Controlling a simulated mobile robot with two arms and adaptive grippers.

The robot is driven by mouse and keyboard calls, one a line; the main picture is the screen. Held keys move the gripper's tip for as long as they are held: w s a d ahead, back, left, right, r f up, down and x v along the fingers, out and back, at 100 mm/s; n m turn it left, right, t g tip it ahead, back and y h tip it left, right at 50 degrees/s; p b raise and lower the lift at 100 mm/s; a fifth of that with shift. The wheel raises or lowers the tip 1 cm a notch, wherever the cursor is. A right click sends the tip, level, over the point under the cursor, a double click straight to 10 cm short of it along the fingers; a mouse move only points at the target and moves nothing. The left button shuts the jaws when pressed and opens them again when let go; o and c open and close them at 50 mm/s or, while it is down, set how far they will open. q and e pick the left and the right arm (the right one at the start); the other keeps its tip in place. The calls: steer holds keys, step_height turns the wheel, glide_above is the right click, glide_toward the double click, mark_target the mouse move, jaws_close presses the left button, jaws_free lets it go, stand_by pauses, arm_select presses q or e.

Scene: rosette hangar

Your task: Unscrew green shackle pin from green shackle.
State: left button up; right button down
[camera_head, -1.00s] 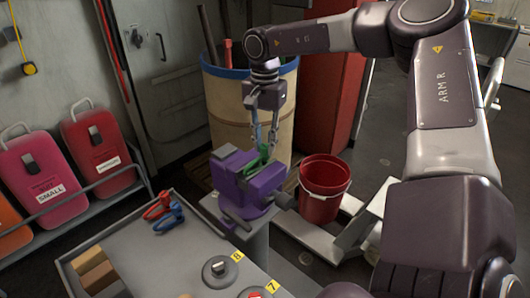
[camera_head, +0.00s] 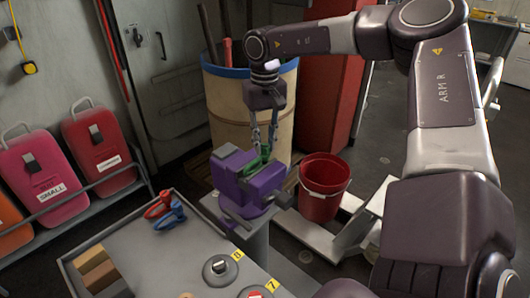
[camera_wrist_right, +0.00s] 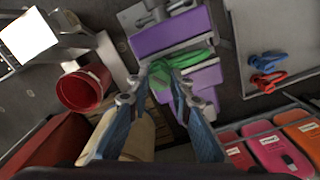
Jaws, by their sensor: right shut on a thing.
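The purple vise (camera_head: 264,186) stands on a post beside the grey worktable, with the green shackle (camera_head: 250,166) in its jaws. In the right wrist view the green shackle (camera_wrist_right: 194,59) lies between the purple vise blocks (camera_wrist_right: 168,34). My right gripper (camera_head: 264,147) points down from above the vise. Its fingertips (camera_wrist_right: 161,85) are closed around the green shackle pin (camera_wrist_right: 159,73) at the shackle's end. The fingers partly hide the pin, and I cannot tell how far it is threaded. My left gripper is not in view.
A red bucket (camera_head: 323,190) stands right of the vise and a tan barrel (camera_head: 226,106) behind it. A red tool (camera_head: 158,205) and a blue tool (camera_head: 170,216) lie on the worktable (camera_head: 185,250). Coloured cases (camera_head: 97,155) line the left wall.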

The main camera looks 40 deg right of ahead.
mark_target(265, 146)
steer(key=shift+n, duration=0.3)
steer(key=n, duration=0.4)
steer(key=c, duration=1.7)
jaws_free()
steer(key=shift+o, duration=0.2)
step_height(265, 146, up, 4)
steer(key=p, duration=0.3)
steer(key=shift+r+p, duration=0.1)
steer(key=shift+p, duration=0.2)
